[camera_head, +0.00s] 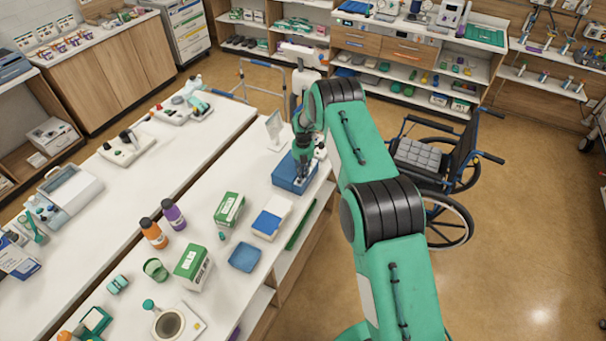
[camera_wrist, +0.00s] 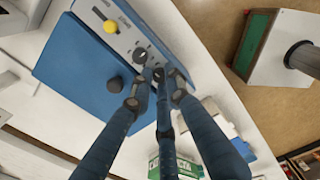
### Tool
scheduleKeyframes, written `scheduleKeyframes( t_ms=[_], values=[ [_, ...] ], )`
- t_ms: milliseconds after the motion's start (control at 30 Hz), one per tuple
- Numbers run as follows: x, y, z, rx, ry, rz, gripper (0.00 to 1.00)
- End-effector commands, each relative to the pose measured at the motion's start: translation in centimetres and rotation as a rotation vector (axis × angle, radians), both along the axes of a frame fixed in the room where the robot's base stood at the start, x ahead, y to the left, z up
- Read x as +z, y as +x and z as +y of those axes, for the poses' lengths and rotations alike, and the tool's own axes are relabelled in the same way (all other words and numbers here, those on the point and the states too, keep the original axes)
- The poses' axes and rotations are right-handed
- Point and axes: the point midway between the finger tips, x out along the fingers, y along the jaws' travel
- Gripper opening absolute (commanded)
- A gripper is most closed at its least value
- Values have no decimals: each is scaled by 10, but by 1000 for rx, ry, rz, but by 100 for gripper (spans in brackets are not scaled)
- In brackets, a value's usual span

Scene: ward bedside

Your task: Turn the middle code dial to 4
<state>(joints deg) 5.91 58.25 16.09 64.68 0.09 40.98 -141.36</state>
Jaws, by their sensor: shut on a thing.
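A blue box (camera_wrist: 75,75) with a grey front panel (camera_wrist: 125,38) fills the upper left of the wrist view. The panel carries a yellow round button (camera_wrist: 110,26) and small dark dials in a row. One dial (camera_wrist: 140,55) shows clear just beside my fingertips. My gripper (camera_wrist: 159,74) has its fingers drawn together on a code dial at the panel, and they hide most of it. I cannot read any digits or tell which dial is held. In the head view the blue box (camera_head: 286,181) stands at the table's far right edge, with my gripper (camera_head: 302,174) down against it.
A large black knob (camera_wrist: 115,84) sits on the box's blue face. A wheelchair (camera_head: 440,165) stands right of my arm.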

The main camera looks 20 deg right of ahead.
Motion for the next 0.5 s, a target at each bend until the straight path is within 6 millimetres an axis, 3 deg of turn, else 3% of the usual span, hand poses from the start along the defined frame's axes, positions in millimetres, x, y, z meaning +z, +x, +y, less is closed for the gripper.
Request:
scheduleKeyframes(
  t_ms=[500],
  values=[
    [1, 1, 0, -82, -1, -1, 0]
  ],
)
